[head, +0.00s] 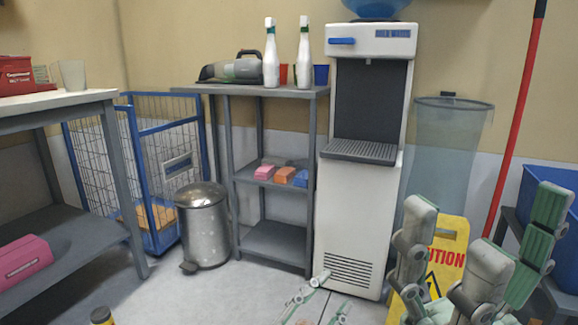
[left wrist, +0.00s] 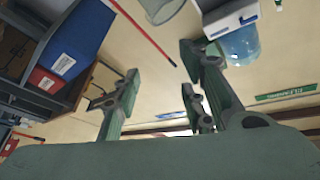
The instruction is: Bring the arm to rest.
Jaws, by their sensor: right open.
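Most of the left arm is hidden below the head view's edge.
A white water dispenser (head: 347,220) stands behind the grippers. A grey shelf rack (head: 276,240), metal trash can (head: 203,225) and wire cage (head: 140,115) are further left. The floor front left is mostly clear.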

